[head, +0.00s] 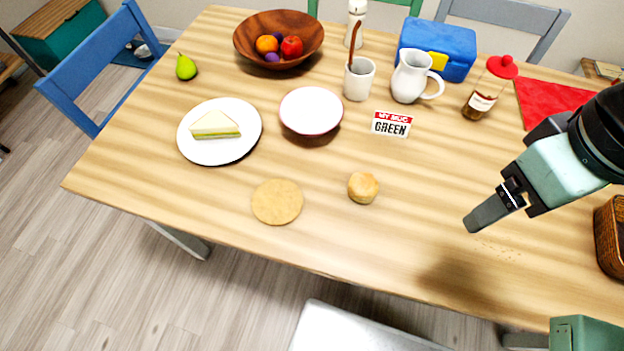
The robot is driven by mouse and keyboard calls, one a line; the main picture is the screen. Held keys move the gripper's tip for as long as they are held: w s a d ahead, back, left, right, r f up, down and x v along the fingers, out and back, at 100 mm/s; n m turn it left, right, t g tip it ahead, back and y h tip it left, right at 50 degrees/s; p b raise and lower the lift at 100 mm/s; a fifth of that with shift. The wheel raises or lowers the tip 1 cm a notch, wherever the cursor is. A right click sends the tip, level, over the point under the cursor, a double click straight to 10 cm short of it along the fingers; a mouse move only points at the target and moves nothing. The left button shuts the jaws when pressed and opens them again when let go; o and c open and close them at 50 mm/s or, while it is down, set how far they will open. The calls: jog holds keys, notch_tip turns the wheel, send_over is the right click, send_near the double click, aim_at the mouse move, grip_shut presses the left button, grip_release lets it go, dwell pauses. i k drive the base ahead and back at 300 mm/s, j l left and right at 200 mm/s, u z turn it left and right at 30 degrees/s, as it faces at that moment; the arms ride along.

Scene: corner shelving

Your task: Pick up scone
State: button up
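The scone (363,187) is a small round golden-brown bun standing on the wooden table, near its front middle. A flat tan disc (277,202) lies to its left, apart from it. My gripper (472,226) reaches in from the right and hangs over the front right of the table, well to the right of the scone. Only one dark grey finger shows clearly, so its opening cannot be told. Nothing is seen held in it.
A wicker basket (610,237) is at right. The table between gripper and scone is clear.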

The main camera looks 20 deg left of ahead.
aim_at(363, 186)
jog(key=j+u, duration=0.15)
jog(key=u, duration=0.15)
jog(key=i+j+u, duration=0.1)
jog(key=u, duration=0.25)
jog(key=k+l+u, duration=0.1)
jog(key=k, duration=0.25)
